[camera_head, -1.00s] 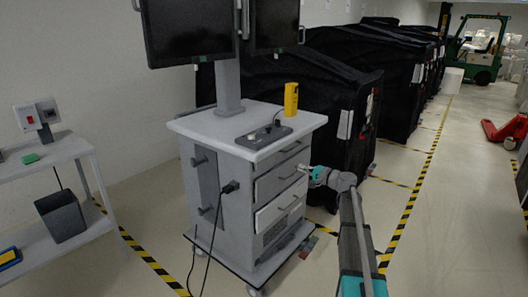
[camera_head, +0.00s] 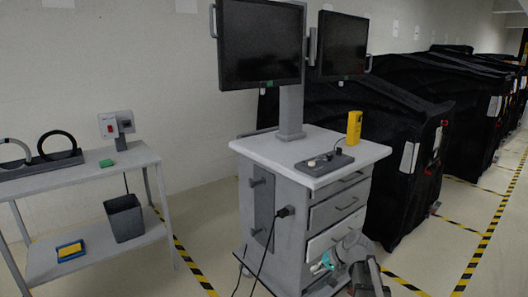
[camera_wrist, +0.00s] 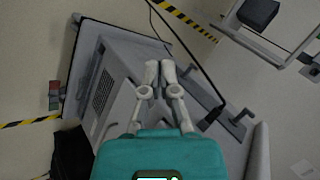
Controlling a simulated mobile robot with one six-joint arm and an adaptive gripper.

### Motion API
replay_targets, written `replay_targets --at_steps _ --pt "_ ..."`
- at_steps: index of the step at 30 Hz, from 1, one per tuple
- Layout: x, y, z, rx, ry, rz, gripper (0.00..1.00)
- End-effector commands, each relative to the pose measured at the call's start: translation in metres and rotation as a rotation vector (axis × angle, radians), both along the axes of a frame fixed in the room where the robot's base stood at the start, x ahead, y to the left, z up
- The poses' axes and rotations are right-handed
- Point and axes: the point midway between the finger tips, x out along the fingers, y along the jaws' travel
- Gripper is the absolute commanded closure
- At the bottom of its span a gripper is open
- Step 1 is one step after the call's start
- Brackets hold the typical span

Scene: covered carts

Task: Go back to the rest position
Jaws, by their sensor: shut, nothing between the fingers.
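My gripper (camera_head: 318,268) is low in front of the right side of the grey drawer cart (camera_head: 262,218) in the head view. In the wrist view, my gripper's fingers (camera_wrist: 160,68) are closed together with nothing between them. The cart shows tilted behind them in that view, with its vented panel (camera_wrist: 103,91) at the left. I cannot tell how far the fingers are from the cart. My arm is folded close at the bottom right of the head view.
A yellow device (camera_head: 354,126) and a dark control panel (camera_head: 325,162) sit on the cart top, below two monitors (camera_head: 259,44). A grey shelf (camera_head: 85,178) with a bin (camera_head: 125,217) stands left. Black covered carts (camera_head: 400,150) line the right. Floor shows between shelf and cart.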

Motion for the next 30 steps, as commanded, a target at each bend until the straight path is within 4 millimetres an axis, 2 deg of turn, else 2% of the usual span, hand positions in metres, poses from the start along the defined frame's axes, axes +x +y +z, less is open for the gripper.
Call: replay_targets --at_steps 1,6,12,23,30 --pt "-0.023 0.008 -0.007 -0.056 0.025 0.031 1.00" --pt "-0.076 0.016 -0.027 -0.258 0.108 0.118 1.00" --pt "-0.116 0.014 -0.037 -0.429 0.174 0.178 1.00" --pt "-0.164 0.006 -0.042 -0.630 0.245 0.235 1.00" --pt "-0.163 0.005 -0.019 -0.639 0.248 0.236 1.00"
